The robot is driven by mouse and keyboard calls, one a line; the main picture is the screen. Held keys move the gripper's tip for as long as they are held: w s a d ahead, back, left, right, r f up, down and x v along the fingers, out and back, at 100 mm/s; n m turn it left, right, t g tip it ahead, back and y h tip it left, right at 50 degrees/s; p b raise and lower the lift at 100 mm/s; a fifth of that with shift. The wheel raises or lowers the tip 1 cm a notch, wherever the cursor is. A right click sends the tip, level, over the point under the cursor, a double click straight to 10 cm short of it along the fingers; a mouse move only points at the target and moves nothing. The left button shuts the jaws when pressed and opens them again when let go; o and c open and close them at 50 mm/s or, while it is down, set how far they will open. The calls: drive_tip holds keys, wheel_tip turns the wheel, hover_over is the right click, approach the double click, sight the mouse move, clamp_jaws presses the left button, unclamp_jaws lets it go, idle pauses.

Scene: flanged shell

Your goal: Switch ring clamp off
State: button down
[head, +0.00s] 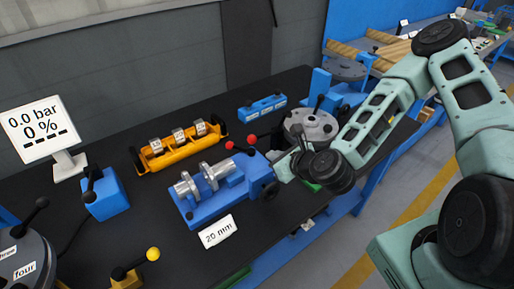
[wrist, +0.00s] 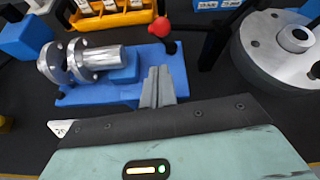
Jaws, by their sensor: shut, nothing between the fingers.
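A blue fixture (head: 200,207) stands on the black bench, with shiny flanged metal parts (head: 206,178) lying across it. My gripper (head: 279,170) is at the fixture's right end in the head view. In the wrist view my gripper (wrist: 157,86) has its fingers together and empty, over the blue fixture (wrist: 105,93). Whether they touch it is unclear.
A yellow rack (head: 180,150) with labelled metal pieces stands behind the fixture. A round grey metal unit (head: 312,125) is close to the right. A "20 mm" sign (head: 217,232) is in front. A display (head: 40,128) reads 0.0 bar, 0 %.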

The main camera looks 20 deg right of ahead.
drive_tip(key=shift+w+d+r+m, duration=0.1)
drive_tip(key=shift+d+r+m, duration=0.05)
drive_tip(key=shift+m, duration=0.35)
drive_tip(key=x, duration=1)
drive_tip(key=shift+w+d+r, duration=0.1)
drive_tip(key=shift+r, duration=0.1)
